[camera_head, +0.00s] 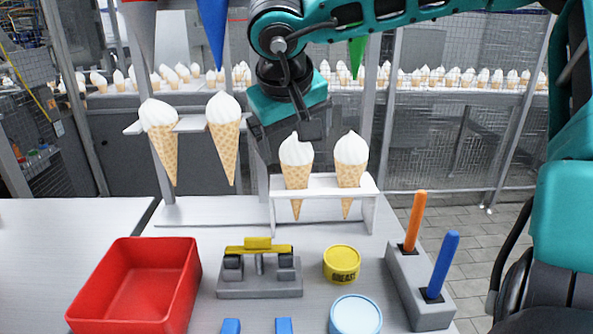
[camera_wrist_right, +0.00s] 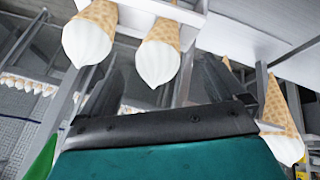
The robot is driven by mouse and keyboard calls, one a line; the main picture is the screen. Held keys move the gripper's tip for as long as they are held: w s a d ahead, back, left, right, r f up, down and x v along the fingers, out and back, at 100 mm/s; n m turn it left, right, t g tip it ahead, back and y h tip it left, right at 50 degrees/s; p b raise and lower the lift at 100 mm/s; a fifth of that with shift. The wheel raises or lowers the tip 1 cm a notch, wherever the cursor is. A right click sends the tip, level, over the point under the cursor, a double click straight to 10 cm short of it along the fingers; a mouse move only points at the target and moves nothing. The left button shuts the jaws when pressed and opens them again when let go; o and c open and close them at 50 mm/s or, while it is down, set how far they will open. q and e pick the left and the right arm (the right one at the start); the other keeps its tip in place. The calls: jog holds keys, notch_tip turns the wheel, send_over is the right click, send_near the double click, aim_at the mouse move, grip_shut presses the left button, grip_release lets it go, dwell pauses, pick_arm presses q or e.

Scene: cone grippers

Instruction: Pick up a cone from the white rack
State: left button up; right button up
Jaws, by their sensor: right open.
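The white rack (camera_head: 325,185) stands on the table and holds two upright ice-cream cones with white tops, a left cone (camera_head: 296,162) and a right cone (camera_head: 350,160). My right gripper (camera_head: 288,135) is above and behind the left cone, open and empty, and partly covers its top. In the wrist view, which looks upside down, the left cone (camera_wrist_right: 160,62) shows between the spread fingers (camera_wrist_right: 162,80), with the right cone (camera_wrist_right: 90,40) off to the left. Whether a finger touches a cone I cannot tell. My left gripper is not in view.
Another holder (camera_head: 190,124) at left carries two cones. On the table are a red bin (camera_head: 142,285), a grey fixture with a yellow bar (camera_head: 258,262), a yellow tin (camera_head: 341,264), a light-blue lid (camera_head: 355,315) and a grey block with orange and blue handles (camera_head: 418,285).

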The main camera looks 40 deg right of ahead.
aim_at(296, 158)
jog(key=b+x, duration=0.1)
jog(key=x, duration=0.5)
jog(key=shift+f, duration=0.1)
jog(key=shift+c, duration=0.5)
